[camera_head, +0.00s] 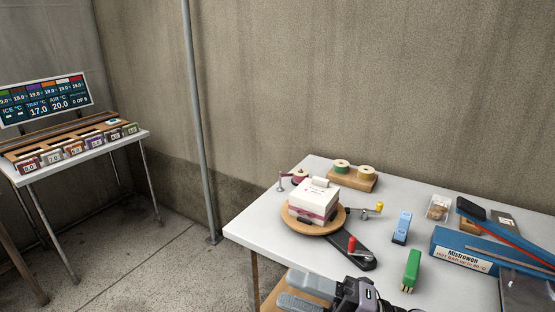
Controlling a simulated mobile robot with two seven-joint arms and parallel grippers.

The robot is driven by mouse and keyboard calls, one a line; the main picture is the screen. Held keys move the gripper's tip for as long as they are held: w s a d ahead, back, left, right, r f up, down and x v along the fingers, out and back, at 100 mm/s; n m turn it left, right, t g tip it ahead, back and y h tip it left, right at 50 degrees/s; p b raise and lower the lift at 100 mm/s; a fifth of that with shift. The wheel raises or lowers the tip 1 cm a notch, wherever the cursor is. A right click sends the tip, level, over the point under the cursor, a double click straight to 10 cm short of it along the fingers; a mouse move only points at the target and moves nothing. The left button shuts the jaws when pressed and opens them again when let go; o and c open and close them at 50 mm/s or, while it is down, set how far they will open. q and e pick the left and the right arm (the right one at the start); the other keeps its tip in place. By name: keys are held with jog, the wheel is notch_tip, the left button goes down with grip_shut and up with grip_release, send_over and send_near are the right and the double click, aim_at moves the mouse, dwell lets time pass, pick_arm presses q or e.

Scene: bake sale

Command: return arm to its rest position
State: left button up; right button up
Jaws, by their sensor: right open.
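My right gripper (294,289) shows at the bottom centre, with its grey fingers pointing left and apart. It is open, and I see nothing between the fingers. It is at the near edge of the white table (262,233), below the round wooden board (297,226) in the picture. A white and pink box (315,197) sits on that board, apart from the gripper. The rest of my right arm is cut off by the bottom edge. My left gripper is not in view.
A blue block (402,227), a tape holder (352,178) and a blue Mistrowen box (466,251) stand further off. A pole (199,120) and a second table (85,151) are left.

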jog(key=d+f+m+t+h+p, duration=0.1)
jog(key=d+f+m+t+h, duration=1)
jog(key=m, duration=1)
jog(key=s+d+f+m+g+h, duration=0.3)
jog(key=s+f+m, duration=0.1)
jog(key=s+f, duration=0.2)
jog(key=s+d+f+m+g+h, duration=0.2)
jog(key=s+f+m+g+h, duration=0.1)
jog(key=s+f, duration=0.3)
jog(key=shift+d+f+m+h+p, duration=0.4)
jog(key=shift+f+m, duration=0.3)
jog(key=shift+f, duration=0.1)
